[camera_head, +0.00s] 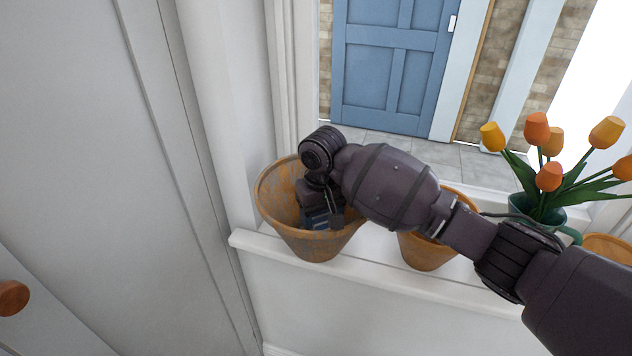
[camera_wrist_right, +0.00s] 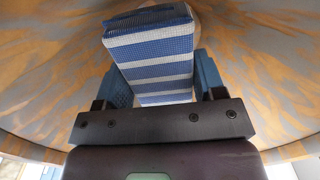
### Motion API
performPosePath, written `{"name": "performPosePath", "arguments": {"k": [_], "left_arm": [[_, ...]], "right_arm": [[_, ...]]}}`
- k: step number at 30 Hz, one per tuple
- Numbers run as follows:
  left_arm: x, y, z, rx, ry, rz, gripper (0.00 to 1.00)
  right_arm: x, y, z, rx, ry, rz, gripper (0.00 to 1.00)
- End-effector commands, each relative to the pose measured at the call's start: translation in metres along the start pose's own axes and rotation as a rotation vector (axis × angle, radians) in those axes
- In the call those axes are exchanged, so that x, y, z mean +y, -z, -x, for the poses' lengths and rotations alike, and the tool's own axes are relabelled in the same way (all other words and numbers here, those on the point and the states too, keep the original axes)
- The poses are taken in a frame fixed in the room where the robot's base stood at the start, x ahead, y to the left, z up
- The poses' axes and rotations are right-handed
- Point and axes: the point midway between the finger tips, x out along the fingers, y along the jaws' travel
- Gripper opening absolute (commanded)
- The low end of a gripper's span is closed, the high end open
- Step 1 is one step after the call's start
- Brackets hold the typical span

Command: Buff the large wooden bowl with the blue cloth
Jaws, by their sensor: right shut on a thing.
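The large wooden bowl (camera_head: 300,243) stands on the white ledge at the left end. It is brown-orange with greyish patches, and its inner wall fills the right wrist view (camera_wrist_right: 272,85). My right gripper (camera_head: 322,217) reaches down inside the bowl from above. It is shut on the blue cloth (camera_wrist_right: 150,50), a folded pad with blue and white stripes held between the blue fingers. The cloth is inside the bowl. I cannot tell whether it touches the wall. In the head view my wrist hides most of the cloth and part of the rim. My left gripper is not in view.
A smaller similar bowl (camera_head: 425,254) stands right of the large one, partly behind my right arm. Orange tulips (camera_head: 549,176) in a green pot (camera_head: 548,213) stand further right. The white ledge (camera_head: 375,272) is narrow. A wooden knob (camera_head: 12,297) is at far left.

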Motion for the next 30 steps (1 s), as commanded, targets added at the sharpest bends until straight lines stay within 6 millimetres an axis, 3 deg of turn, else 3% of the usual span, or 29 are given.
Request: {"name": "performPosePath", "arguments": {"k": [22,30], "left_arm": [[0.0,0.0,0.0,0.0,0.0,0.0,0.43],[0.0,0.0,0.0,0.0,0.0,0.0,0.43]], "right_arm": [[0.0,-0.011,0.021,-0.002,0.001,0.0,0.44],[0.0,-0.009,0.013,-0.002,0.0,0.0,0.44]]}}
